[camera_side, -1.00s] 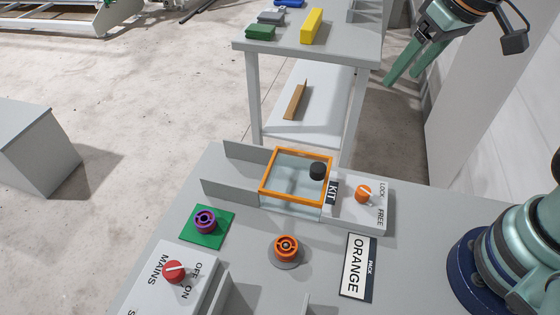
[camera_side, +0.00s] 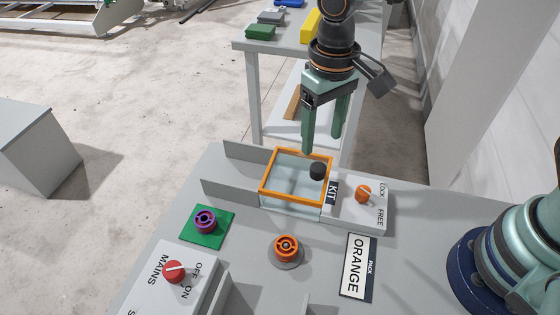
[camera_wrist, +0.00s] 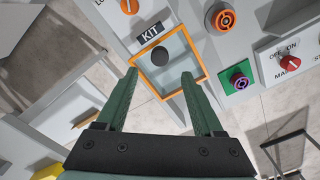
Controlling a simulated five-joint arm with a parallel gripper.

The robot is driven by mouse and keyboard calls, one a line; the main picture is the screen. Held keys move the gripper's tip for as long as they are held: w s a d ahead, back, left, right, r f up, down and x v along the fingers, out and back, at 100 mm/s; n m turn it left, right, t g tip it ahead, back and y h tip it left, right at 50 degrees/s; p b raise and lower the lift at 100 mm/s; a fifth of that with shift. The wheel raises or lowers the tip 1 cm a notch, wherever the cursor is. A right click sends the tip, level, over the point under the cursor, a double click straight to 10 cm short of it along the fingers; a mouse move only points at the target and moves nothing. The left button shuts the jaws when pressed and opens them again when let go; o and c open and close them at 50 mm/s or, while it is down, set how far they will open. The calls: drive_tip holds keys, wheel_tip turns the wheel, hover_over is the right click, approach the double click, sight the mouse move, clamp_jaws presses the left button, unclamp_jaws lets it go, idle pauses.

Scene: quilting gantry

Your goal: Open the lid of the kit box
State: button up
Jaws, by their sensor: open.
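The kit box (camera_side: 290,209) stands on the grey worktop, with clear walls and a KIT label at its right. Its lid (camera_side: 293,167) is a clear panel in an orange frame and lies shut on the box. A black knob (camera_side: 317,171) sits on the lid near the label; in the wrist view the knob (camera_wrist: 159,57) is beyond my fingertips. My gripper (camera_side: 321,145) is open and empty, pointing down above the far edge of the lid. In the wrist view my fingers (camera_wrist: 159,73) frame the lid, apart from the knob as far as I can tell.
An orange LOCK/FREE switch (camera_side: 363,194) is right of the box. Upright grey plates (camera_side: 228,190) stand at its left. An orange spool (camera_side: 286,248), a purple spool (camera_side: 205,220) on a green pad and a red MAINS switch (camera_side: 174,271) are nearer. A shelf table (camera_side: 360,55) stands behind.

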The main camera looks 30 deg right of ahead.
sight(318, 167)
wheel_tip(318, 167, down, 8)
drive_tip(key=shift+r, duration=0.1)
idle(0.4)
clamp_jaws()
drive_tip(key=shift+r, duration=0.1)
idle(1.1)
